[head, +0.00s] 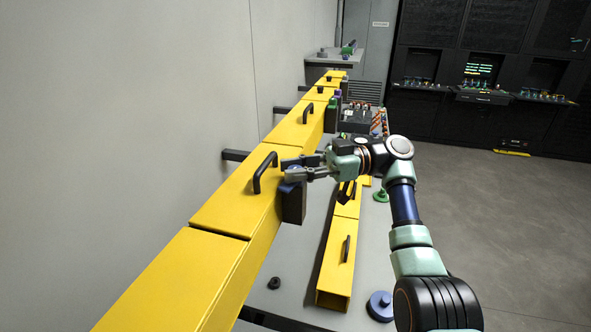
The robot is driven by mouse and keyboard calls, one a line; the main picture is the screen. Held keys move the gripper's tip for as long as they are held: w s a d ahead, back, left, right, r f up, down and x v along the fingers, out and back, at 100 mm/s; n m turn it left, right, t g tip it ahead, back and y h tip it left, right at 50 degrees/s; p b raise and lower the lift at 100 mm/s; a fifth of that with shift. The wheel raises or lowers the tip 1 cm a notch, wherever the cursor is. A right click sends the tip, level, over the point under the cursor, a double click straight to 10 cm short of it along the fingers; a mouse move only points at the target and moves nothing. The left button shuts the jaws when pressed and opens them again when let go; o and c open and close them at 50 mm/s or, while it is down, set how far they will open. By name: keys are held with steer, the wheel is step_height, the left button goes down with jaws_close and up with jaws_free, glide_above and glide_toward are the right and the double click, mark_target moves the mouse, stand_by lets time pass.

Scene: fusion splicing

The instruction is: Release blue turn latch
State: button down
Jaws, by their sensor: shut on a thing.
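The blue turn latch (291,180) sits at the top of a dark box on the right side of the yellow duct. My gripper (286,168) reaches in from the right, and its fingers are shut on the latch. The fingers cover most of the latch, so its turn angle cannot be told. The dark latch box (293,204) hangs against the duct's side wall, just below the fingers.
The long yellow duct (235,196) with black handles runs along the wall. Loose yellow duct sections (337,262) lie on the grey bench below my arm. A blue round knob (380,305) is at the front right. Open floor lies right.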

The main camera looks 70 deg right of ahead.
stand_by(0.3)
steer(key=c, duration=0.8)
jaws_free()
steer(key=v, duration=0.7)
steer(key=shift+s+d, duration=0.15)
steer(key=shift+s, duration=0.05)
